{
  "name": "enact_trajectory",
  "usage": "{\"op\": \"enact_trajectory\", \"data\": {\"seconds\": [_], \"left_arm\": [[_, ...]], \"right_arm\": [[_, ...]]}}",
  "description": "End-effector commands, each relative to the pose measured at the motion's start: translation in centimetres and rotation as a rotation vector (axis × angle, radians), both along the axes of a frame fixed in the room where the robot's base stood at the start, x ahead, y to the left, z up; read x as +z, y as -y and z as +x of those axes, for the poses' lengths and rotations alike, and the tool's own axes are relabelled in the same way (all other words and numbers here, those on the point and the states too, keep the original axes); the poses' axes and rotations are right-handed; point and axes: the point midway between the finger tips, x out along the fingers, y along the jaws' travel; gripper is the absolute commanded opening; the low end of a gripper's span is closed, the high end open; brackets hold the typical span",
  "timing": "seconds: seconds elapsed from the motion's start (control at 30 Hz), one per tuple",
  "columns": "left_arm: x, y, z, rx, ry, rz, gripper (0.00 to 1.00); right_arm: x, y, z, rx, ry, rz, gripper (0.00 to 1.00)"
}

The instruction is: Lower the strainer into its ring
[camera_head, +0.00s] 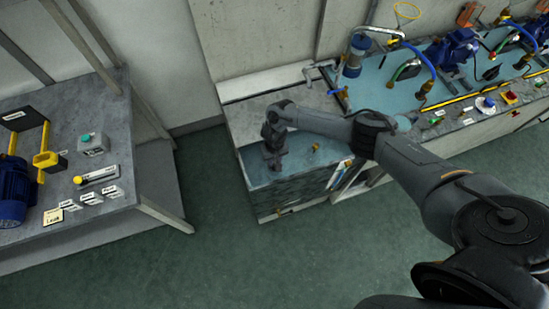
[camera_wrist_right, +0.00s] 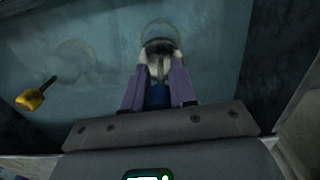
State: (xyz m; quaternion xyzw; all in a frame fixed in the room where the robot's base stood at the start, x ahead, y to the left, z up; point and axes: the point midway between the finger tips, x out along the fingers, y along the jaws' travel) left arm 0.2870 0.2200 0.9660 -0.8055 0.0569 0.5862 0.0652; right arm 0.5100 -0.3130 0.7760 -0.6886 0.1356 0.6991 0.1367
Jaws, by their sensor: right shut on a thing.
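The strainer is mostly hidden by the fingers. A faint round outline (camera_wrist_right: 158,24), perhaps the ring, shows just beyond the strainer; I cannot tell whether they touch. Another faint round shape lies to the left on the tank floor. My left gripper is not in view.
A yellow brass fitting (camera_wrist_right: 33,99) with a dark stem is left of my fingers; it also shows in the head view (camera_head: 315,148). Tank walls stand close around the gripper. A pipe with a blue-grey cylinder (camera_head: 355,55) stands behind. A workbench (camera_head: 110,135) is at left.

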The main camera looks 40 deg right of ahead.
Motion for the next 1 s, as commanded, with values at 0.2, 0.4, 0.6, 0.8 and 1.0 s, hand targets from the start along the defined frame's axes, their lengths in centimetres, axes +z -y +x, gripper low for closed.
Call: {"op": "enact_trajectory", "data": {"seconds": [0.2,0.4,0.6,0.8,1.0], "left_arm": [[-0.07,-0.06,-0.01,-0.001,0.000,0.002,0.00],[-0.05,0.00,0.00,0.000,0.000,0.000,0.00],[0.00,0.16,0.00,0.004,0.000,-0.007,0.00],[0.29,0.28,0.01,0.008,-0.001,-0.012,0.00],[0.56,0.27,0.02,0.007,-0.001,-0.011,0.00]], "right_arm": [[-0.08,0.01,0.03,0.000,0.001,0.000,0.00],[-0.08,0.02,0.02,-0.001,0.000,0.000,0.00],[-0.06,0.02,0.02,-0.001,0.000,0.000,0.00],[-0.01,0.05,0.03,-0.002,0.000,-0.001,0.00],[-0.01,0.07,0.08,-0.001,0.001,0.000,0.00]]}}
